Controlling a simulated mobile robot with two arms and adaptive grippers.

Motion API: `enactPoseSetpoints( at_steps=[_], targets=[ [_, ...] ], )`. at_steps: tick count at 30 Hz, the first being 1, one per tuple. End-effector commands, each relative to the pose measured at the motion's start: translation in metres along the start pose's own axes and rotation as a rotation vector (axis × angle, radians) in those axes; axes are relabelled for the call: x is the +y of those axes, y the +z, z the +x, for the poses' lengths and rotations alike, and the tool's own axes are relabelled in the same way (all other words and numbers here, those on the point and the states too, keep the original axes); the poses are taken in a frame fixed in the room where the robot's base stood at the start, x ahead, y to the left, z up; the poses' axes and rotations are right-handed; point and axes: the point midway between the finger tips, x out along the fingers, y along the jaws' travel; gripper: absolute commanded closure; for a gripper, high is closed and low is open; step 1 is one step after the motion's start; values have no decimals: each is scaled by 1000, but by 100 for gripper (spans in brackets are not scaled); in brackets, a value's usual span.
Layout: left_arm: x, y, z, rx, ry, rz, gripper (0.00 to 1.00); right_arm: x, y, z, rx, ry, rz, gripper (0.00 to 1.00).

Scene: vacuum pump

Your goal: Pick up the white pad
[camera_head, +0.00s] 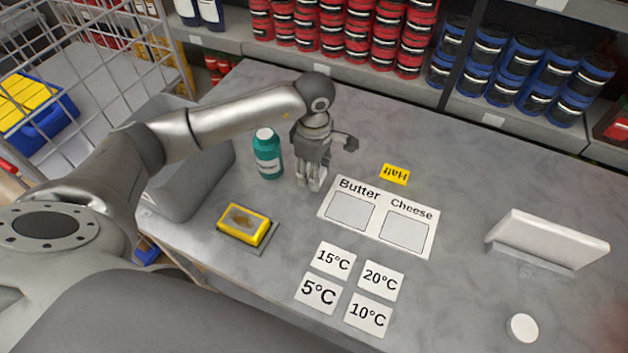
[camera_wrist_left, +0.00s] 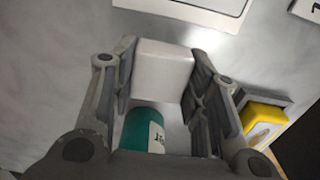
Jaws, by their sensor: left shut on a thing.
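The white pad (camera_wrist_left: 163,72) is a white block between the two fingers of my left gripper (camera_wrist_left: 160,85) in the left wrist view. The fingers press on its two sides. In the head view my left gripper (camera_head: 312,180) points down over the grey table, left of the Butter and Cheese card. Its fingers hide most of the pad there. I cannot tell whether the pad touches the table. My right gripper is out of view.
A teal bottle (camera_head: 267,153) stands close left of my left gripper. A yellow sponge-like block (camera_head: 244,224) lies nearer, the Butter and Cheese card (camera_head: 378,219) to the right. Several temperature cards, a white stand (camera_head: 548,240) and a white disc (camera_head: 523,328) are also on the table.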

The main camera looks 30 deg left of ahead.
Motion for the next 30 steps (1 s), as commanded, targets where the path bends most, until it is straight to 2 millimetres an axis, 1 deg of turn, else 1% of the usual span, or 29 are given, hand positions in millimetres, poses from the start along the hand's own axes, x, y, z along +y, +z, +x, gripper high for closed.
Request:
enactPoseSetpoints(
  at_steps=[1, 5, 9, 15, 21, 25, 30],
  targets=[
    [-6, 6, -5, -3, 3, 8, 70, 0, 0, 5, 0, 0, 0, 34],
    [-21, 16, -27, -3, 4, 7, 70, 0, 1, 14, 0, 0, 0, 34],
    [-40, 28, -53, -1, 4, 8, 70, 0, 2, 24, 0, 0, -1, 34],
    [-74, 50, -71, -2, 2, 9, 70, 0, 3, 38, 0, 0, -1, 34],
    [-100, 67, -86, 0, 1, 7, 70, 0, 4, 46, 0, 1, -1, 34],
    [-109, 73, -92, -1, -1, 5, 70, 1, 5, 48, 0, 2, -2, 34],
    [-115, 76, -95, -1, -1, 3, 70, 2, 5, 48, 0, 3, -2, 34]
  ],
)
